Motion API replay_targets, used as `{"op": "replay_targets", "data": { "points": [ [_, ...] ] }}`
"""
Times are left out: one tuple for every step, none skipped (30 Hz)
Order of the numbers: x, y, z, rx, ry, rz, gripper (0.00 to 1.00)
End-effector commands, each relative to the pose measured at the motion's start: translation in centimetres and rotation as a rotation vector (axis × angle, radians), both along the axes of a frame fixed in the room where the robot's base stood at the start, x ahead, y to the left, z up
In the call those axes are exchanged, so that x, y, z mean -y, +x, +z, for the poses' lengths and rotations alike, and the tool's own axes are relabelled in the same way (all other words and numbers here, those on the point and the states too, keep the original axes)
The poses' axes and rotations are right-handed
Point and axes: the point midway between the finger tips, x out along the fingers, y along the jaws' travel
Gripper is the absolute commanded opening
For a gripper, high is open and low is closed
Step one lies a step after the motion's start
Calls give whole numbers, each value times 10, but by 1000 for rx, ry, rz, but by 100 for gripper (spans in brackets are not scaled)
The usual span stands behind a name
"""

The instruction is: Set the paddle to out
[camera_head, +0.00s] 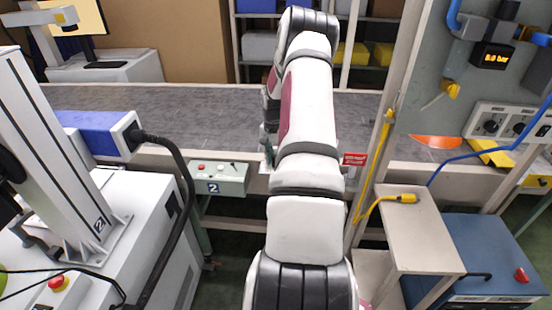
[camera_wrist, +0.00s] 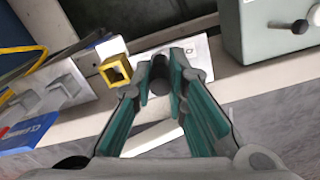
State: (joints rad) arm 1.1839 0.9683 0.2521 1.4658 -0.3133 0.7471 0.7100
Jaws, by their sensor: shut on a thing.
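In the wrist view my gripper (camera_wrist: 160,72) has its teal fingers on either side of a dark, round-ended handle (camera_wrist: 159,82) and is shut on it. The handle stands at a white plate (camera_wrist: 198,52) on the pale conveyor rail; I take it to be the paddle's handle. Its base is partly hidden by the fingers, and I cannot tell which setting it is at. In the head view my gripper (camera_head: 267,142) shows only as a bit of teal beside my arm, at the near rail. My arm hides the handle there.
The grey conveyor belt (camera_head: 190,108) runs across behind the rail. A green control box (camera_head: 220,178) marked 2 hangs left of my gripper; it also shows close by in the wrist view (camera_wrist: 268,38). A yellow square ring (camera_wrist: 115,70) is beside the plate. A cabinet (camera_head: 485,262) stands right.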

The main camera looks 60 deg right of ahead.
Motion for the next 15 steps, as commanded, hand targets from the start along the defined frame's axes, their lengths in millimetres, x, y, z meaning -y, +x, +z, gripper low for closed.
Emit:
{"op": "replay_targets", "data": {
  "points": [
    [-10, 19, -3, 7, 3, -38, 0],
    [-12, 22, -4, 7, 4, -67, 0],
    [-14, 24, -4, 7, 4, -106, 0],
    [-15, 26, -4, 7, 5, -131, 0],
    [-16, 28, -4, 8, 5, -154, 0],
    [-17, 30, -3, 8, 4, -182, 0],
    [-18, 32, -3, 9, 5, -198, 0],
    [-18, 33, -3, 9, 5, -213, 0],
    [-19, 34, -3, 9, 6, -231, 0],
    [-19, 34, -3, 10, 6, -241, 0],
    [-20, 35, -2, 10, 6, -248, 0],
    [-20, 35, -2, 10, 6, -255, 0],
    [-20, 35, -1, 11, 6, -258, 0],
    [-20, 35, -1, 11, 6, -260, 0],
    [-20, 35, -1, 11, 6, -262, 0]
  ]
}}
